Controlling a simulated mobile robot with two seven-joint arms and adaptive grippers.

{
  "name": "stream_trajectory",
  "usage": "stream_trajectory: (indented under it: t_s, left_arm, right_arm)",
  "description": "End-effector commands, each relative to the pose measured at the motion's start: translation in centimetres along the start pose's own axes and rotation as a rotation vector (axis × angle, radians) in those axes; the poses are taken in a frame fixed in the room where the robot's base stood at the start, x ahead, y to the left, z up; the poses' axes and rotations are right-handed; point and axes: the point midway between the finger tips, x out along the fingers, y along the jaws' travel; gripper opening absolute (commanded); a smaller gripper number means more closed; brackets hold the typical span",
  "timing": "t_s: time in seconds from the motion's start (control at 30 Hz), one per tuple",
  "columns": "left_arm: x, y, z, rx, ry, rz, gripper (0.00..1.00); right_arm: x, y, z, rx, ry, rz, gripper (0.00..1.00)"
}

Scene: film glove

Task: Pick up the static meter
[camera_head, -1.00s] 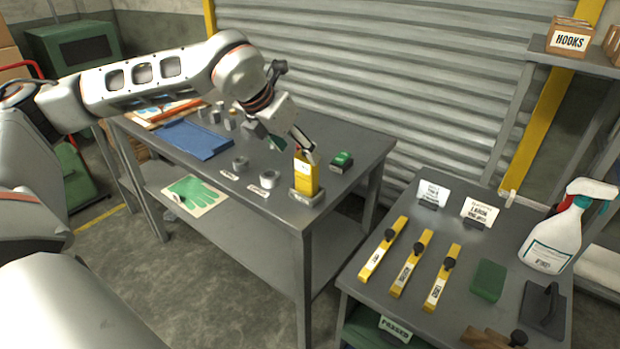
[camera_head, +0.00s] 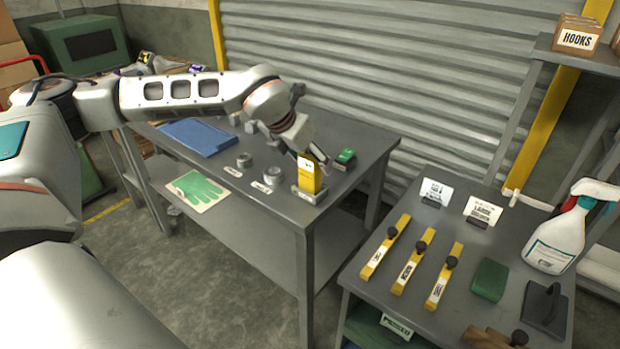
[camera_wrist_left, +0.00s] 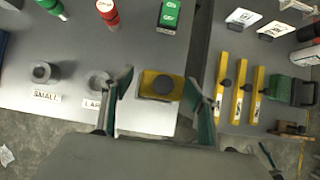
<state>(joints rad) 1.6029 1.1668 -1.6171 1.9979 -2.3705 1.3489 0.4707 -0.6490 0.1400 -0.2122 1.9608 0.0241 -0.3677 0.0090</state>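The yellow device, which looks like the static meter (camera_head: 309,177), stands upright in a small grey holder (camera_head: 308,195) at the front right corner of the grey table. In the left wrist view the yellow meter (camera_wrist_left: 149,84) shows from above, with a dark round part on top. My left gripper (camera_head: 309,155) is over its top. Its two green-padded fingers (camera_wrist_left: 160,88) are apart, one on each side of the meter, with gaps visible. Contact cannot be seen.
A green item (camera_head: 345,157) stands behind the meter. Two grey rings, small (camera_head: 243,160) and large (camera_head: 272,173), are to its left. A blue mat (camera_head: 197,137) lies farther left. A second table (camera_head: 375,285) at right holds several yellow bars and a spray bottle (camera_head: 560,235).

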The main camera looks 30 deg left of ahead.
Motion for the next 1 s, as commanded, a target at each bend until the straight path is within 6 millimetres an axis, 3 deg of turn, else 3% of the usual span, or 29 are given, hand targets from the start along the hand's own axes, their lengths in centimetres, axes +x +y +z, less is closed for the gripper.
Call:
stream_trajectory:
  t_s: [0.03, 0.2, 0.23, 0.67, 0.87, 1.0]
  left_arm:
    - [0.0, 0.0, 0.0, 0.0, 0.0, 0.0, 0.48]
    - [0.0, 0.0, 0.0, 0.0, 0.0, 0.0, 0.04]
    - [0.0, 0.0, 0.0, 0.0, 0.0, 0.0, 0.0]
    - [-0.9, 0.0, 0.7, -0.001, -0.004, 0.0, 0.0]
    - [-3.4, 0.0, 2.3, -0.001, -0.006, 0.0, 0.0]
    - [-6.4, -0.1, 4.3, -0.001, -0.008, 0.0, 0.0]
  right_arm:
    - [0.0, 0.0, 0.0, 0.0, 0.0, 0.0, 0.4]
    - [0.0, 0.0, 0.0, 0.0, 0.0, 0.0, 0.4]
    - [0.0, 0.0, 0.0, 0.0, 0.0, 0.0, 0.4]
    - [0.0, 0.0, -0.1, 0.0, 0.001, 0.0, 0.4]
    - [0.0, 0.0, -0.1, 0.0, 0.002, 0.0, 0.4]
    - [0.0, 0.0, -0.1, 0.0, 0.002, 0.0, 0.4]
